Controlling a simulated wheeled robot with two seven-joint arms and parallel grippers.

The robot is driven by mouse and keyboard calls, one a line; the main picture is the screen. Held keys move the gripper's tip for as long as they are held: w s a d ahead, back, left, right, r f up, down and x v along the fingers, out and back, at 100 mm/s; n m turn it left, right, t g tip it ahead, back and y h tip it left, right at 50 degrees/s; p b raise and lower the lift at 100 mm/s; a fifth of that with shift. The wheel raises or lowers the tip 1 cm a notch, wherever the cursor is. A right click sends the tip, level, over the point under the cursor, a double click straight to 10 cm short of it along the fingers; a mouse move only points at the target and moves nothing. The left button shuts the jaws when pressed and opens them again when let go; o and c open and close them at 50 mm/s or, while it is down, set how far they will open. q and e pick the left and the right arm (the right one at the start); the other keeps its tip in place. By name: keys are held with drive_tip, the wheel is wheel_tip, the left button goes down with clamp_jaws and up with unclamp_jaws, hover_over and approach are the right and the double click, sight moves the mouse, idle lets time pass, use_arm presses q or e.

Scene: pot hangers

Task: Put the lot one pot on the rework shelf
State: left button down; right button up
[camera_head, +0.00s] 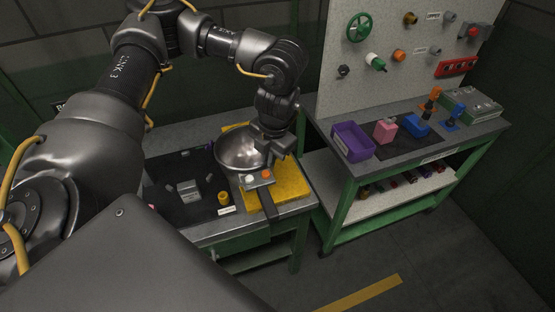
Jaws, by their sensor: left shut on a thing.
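A shiny metal pot (239,151) with a round open bowl is over the back of the near bench, at its right part. Its dark handle appears to extend toward me past a grey piece (257,179) with a white and an orange spot. My left gripper (271,158) points down at the right side of the pot and is shut on it; the fingertips are partly hidden. A yellow board (291,188) lies under and beside the pot. I cannot tell which surface is the rework shelf. My right gripper is not in view.
The near bench has a black mat (166,172) with a grey block (188,189) and a yellow cylinder (223,198).

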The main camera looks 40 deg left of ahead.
use_arm(q)
drive_tip(key=w+a+f+p, duration=0.1)
drive_tip(key=w+f, duration=0.5)
drive_tip(key=f, duration=0.3)
drive_tip(key=shift+f+p, duration=0.25)
drive_tip(key=shift+p, duration=0.1)
drive_tip(key=shift+a+f, duration=0.1)
drive_tip(key=c, duration=1.6)
unclamp_jaws()
drive_tip(key=shift+o, duration=0.2)
wheel_tip(320, 180, up, 12)
drive_tip(key=d+b, duration=0.1)
drive_tip(key=b, duration=0.1)
drive_tip(key=shift+d, duration=0.4)
